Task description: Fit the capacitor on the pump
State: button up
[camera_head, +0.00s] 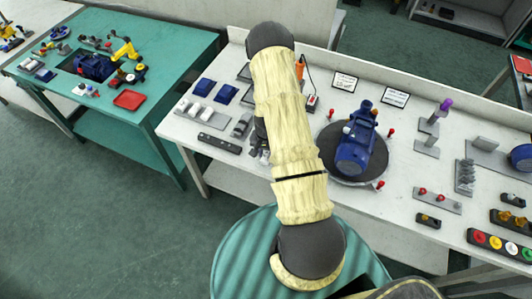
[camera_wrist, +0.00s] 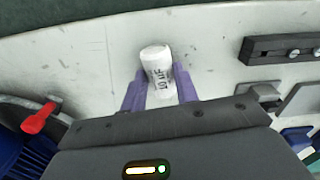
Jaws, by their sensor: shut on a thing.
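The capacitor (camera_wrist: 157,66) is a white cylinder with dark printing. In the wrist view it sits between the two purple fingers of my gripper (camera_wrist: 160,88), which is shut on it. Its far end points away from my gripper over the pale bench top; I cannot tell its height. The blue pump (camera_head: 355,150) rests on a round turntable (camera_head: 343,178) in the head view, right of my arm. A blue ribbed part of the pump (camera_wrist: 22,158) shows at the wrist view's lower left, apart from the capacitor. My arm hides the capacitor in the head view.
Red-handled clamps (camera_wrist: 38,119) stand around the turntable. A dark bar fixture (camera_wrist: 280,49) and grey blocks (camera_wrist: 262,94) lie right of the capacitor in the wrist view. Small parts (camera_head: 441,200) and coloured buttons (camera_head: 497,243) fill the bench's right. A green table (camera_head: 150,72) stands left.

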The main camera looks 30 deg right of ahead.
jog(key=shift+r+p, duration=1.6)
jog(key=shift+r, duration=0.9)
jog(key=shift+a, duration=0.1)
jog(key=shift+w+a+n, duration=0.2)
jog(key=shift+a+n, duration=0.1)
jog(key=shift+a, duration=0.05)
jog(key=w+a+r+n+b, duration=0.1)
jog(key=a+r+n+b, duration=0.1)
jog(key=a+n, duration=0.6)
jog(key=a, duration=0.4)
jog(key=shift+w+a+r, duration=0.3)
jog(key=shift+r, duration=0.1)
